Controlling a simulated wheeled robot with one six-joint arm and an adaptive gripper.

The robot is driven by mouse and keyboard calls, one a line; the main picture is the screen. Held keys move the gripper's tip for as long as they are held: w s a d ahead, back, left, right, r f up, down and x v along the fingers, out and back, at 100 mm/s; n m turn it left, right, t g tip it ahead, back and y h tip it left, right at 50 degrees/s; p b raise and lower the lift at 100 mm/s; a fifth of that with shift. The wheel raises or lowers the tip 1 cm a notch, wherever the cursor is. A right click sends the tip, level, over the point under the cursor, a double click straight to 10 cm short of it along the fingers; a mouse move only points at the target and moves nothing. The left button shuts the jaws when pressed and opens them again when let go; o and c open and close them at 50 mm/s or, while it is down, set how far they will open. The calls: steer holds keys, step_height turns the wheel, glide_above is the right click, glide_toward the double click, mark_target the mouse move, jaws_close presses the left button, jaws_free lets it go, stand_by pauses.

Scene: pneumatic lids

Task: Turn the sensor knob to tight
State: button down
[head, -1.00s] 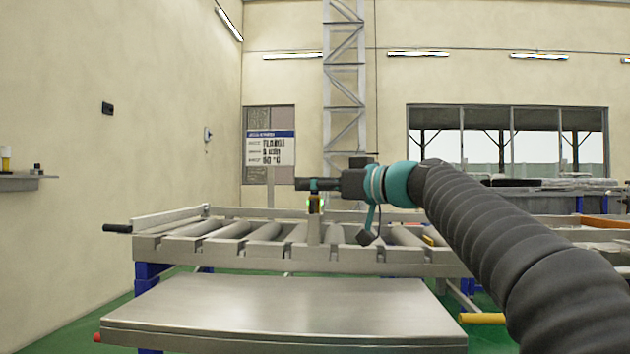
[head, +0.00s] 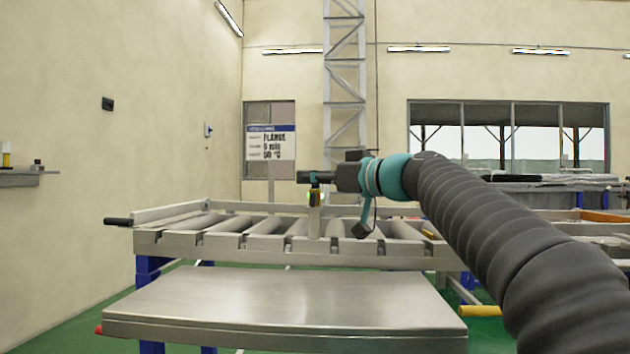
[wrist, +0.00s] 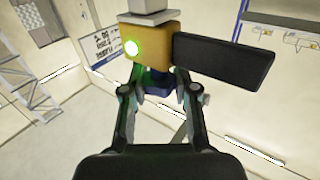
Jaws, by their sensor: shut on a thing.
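The sensor, a small orange-yellow block with a glowing green light (wrist: 140,50), sits at the top middle of the wrist view. A blue knob (wrist: 156,79) joins its near side, and my gripper (wrist: 156,86) has one finger on each side of it, shut on it. The fingers partly hide the knob, so its exact turn cannot be told.
A black flat plate (wrist: 222,61) sticks out right of the sensor in the wrist view. The roller conveyor (head: 165,243) lies under my arm, with a bare steel table (head: 270,300) in front. A sign (head: 271,143) stands behind.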

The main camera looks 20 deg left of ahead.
steer(key=m+t+h+b, duration=0.1)
steer(key=m+t, duration=0.1)
steer(key=t, duration=0.1)
steer(key=shift+m+h, duration=0.3)
steer(key=shift+r+m+t+h+p, duration=0.2)
steer(key=shift+m+t+h+p, duration=0.7)
steer(key=shift+t, duration=0.3)
steer(key=shift+f+m+t+h+p, duration=0.15)
steer(key=shift+m+t+h+p, duration=0.45)
steer(key=shift+t+h+p, duration=0.1)
steer(key=c, duration=0.9)
jaws_free()
steer(key=shift+w, duration=0.1)
steer(key=shift+o, duration=0.2)
steer(key=shift+d, duration=0.1)
steer(key=v, duration=1.2)
